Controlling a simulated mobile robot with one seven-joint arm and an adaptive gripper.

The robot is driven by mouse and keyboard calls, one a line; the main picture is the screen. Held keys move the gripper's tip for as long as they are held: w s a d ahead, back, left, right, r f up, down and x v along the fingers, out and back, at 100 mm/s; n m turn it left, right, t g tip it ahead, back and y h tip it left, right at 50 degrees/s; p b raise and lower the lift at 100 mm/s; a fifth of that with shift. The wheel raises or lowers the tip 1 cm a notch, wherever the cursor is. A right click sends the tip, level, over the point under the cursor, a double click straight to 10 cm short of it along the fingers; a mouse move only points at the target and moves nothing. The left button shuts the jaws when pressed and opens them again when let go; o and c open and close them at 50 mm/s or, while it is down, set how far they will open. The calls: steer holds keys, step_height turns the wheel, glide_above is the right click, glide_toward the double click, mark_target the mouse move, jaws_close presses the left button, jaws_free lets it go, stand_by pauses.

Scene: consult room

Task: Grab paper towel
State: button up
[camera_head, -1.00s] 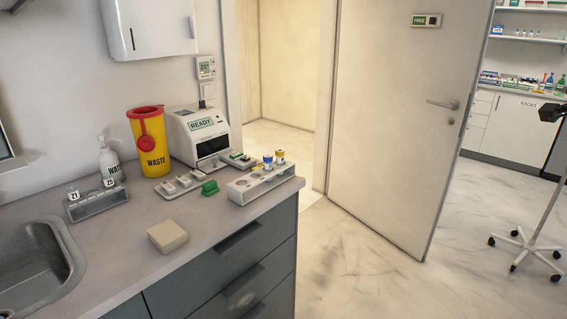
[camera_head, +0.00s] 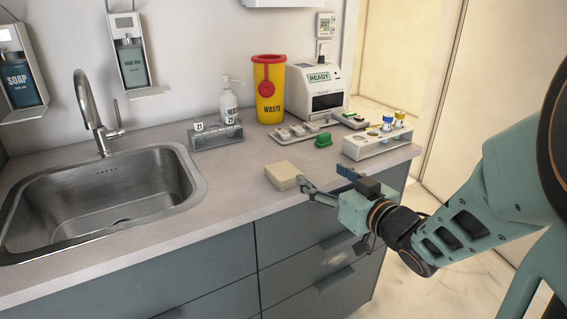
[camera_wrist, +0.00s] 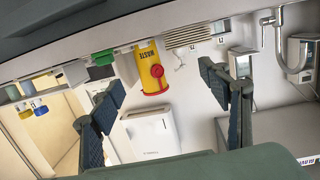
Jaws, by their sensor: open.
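A small beige folded stack, apparently the paper towel (camera_head: 283,172), lies on the counter in front of the test tubes and waste bin. In the wrist view, which is upside down, its layered edge (camera_wrist: 188,36) shows near the top, between the finger directions and nearer the right finger. My gripper (camera_head: 326,180) is open and empty at the counter's front edge, right of the stack. One fingertip is close to the stack's right corner; I cannot tell if they touch. Both open fingers show in the wrist view (camera_wrist: 160,85).
The sink (camera_head: 105,200) is left of the stack. Behind stand a tube rack (camera_head: 216,138), a sanitizer bottle (camera_head: 229,104), the yellow waste bin (camera_head: 268,95) and a white device (camera_head: 310,92). A white vial rack (camera_head: 365,147) stands behind my gripper.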

mark_target(283, 169)
steer(key=shift+n+g+y, duration=0.5)
steer(key=a, duration=0.1)
steer(key=a+f, duration=0.1)
steer(key=s+a, duration=0.1)
steer(key=shift+s+a+f, duration=0.1)
steer(key=shift+a+f, duration=0.15)
steer(key=shift+f, duration=0.15)
steer(key=b+x, duration=0.1)
steer(key=x, duration=0.3)
steer(key=shift+w+a, duration=0.15)
steer(key=shift+w, duration=0.2)
steer(key=x, duration=0.2)
steer(key=b+x, duration=0.1)
steer(key=x, duration=0.1)
steer(key=shift+w+a+f, duration=0.1)
steer(key=shift+a+f, duration=0.05)
steer(key=shift+a, duration=0.4)
steer(key=shift+w+a, duration=0.15)
steer(key=shift+w, duration=0.15)
steer(key=shift+c, duration=0.2)
steer(key=c, duration=0.9)
steer(key=shift+c, duration=0.2)
